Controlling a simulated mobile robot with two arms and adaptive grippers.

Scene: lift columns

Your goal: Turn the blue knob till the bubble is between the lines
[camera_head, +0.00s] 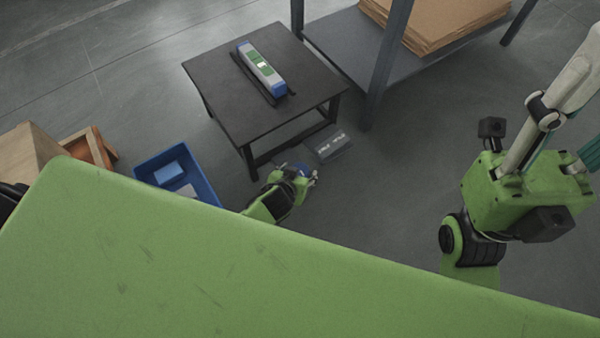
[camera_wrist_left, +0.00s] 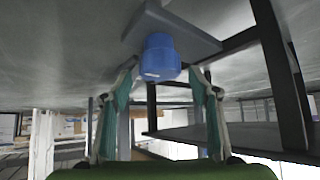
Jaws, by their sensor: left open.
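The blue knob (camera_wrist_left: 160,58) is a short cylinder with a small white mark, joined to a grey block (camera_wrist_left: 175,25). In the head view the knob (camera_head: 303,168) is mostly hidden by my left gripper (camera_head: 302,177), low beside the table. In the left wrist view my left gripper (camera_wrist_left: 163,72) is open, its fingertips on either side of the knob; I cannot tell whether they touch it. The level (camera_head: 261,68), grey with blue ends and a green window, lies on the dark table (camera_head: 215,82). Its bubble and lines are too small to read. My right gripper's fingers are not visible.
A blue bin (camera_head: 208,188) with things in it stands left of my left gripper. A wooden crate (camera_head: 90,150) is further left. A shelf (camera_head: 345,42) with cardboard (camera_head: 440,20) stands behind the table. The floor at right is clear.

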